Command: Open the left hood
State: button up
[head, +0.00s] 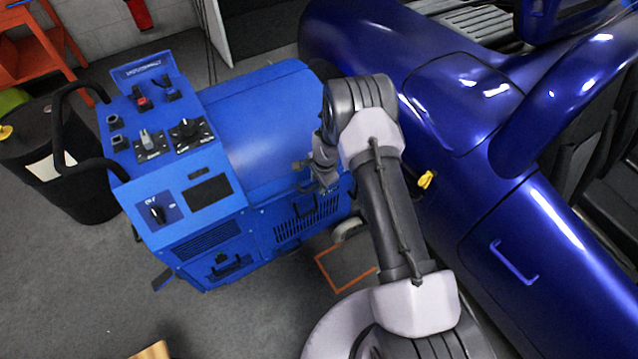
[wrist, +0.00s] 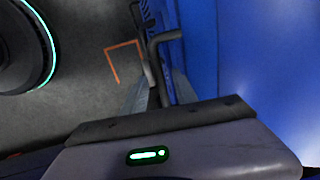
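The blue dynamometer unit stands left of the car, and its rounded blue hood (head: 262,125) looks closed in the head view. A smooth blue surface, apparently this hood, fills the right of the wrist view (wrist: 270,60). My gripper (head: 308,176) is at the hood's right front edge, above the vented front panel. In the wrist view my gripper's two fingers (wrist: 160,93) are apart. A dark bent handle bar (wrist: 165,37) runs down from the blue body toward the space between them. I cannot tell whether the fingers touch it. My wrist partly hides the hood's right end.
A control panel (head: 160,120) with knobs and switches tops the unit's left side. A dark blue car (head: 450,100) stands close on the right of my arm. A black drum (head: 60,160) is at the far left.

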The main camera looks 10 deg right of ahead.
grip_shut()
dwell(1.4)
